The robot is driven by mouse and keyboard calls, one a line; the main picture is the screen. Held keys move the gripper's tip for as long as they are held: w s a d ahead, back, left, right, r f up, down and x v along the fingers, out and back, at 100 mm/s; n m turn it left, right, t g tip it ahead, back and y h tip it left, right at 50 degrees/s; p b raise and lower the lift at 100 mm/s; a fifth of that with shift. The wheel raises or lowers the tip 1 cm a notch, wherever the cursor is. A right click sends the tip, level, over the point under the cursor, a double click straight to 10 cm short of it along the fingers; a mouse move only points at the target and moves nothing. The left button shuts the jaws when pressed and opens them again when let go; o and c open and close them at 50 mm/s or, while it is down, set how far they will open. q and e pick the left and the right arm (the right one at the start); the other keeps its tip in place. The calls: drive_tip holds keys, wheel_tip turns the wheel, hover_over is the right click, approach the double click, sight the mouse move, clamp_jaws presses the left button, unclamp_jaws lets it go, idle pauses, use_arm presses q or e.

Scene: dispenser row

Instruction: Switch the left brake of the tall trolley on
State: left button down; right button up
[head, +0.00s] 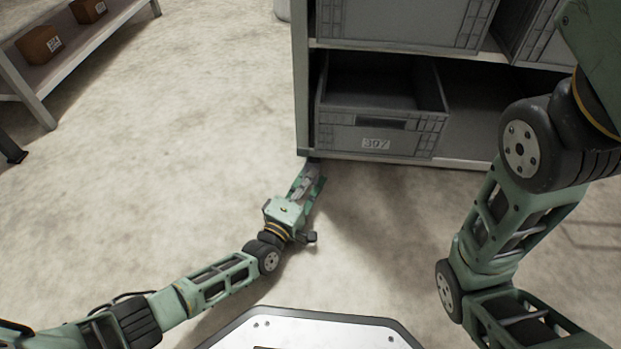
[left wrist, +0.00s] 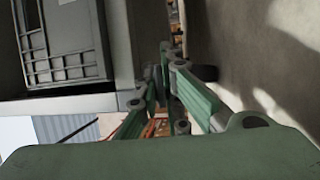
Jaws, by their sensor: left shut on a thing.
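The tall trolley (head: 301,90) stands at the upper middle of the head view, with grey crates on its shelves. My left gripper (head: 312,170) reaches low to the trolley's near left corner. In the left wrist view, the fingers of my left gripper (left wrist: 166,70) come together beside the trolley's lower frame (left wrist: 75,104). They are shut on a small part under that corner, at the left brake. The brake is mostly hidden by the fingers, and its position cannot be made out. My right gripper is out of view; only my right arm shows.
A grey crate (head: 381,132) with a number label sits on the bottom shelf, with bare shelf beside it. A low rack (head: 75,62) with brown boxes (head: 40,44) stands at the upper left. The floor between the rack and the trolley is clear.

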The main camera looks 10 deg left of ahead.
use_arm(q)
drive_tip(key=shift+a, duration=0.15)
drive_tip(key=c, duration=1.9)
unclamp_jaws()
drive_tip(key=shift+s, duration=0.15)
drive_tip(key=v, duration=1.1)
drive_tip(key=shift+s+a+f, duration=0.1)
drive_tip(key=shift+s, duration=0.3)
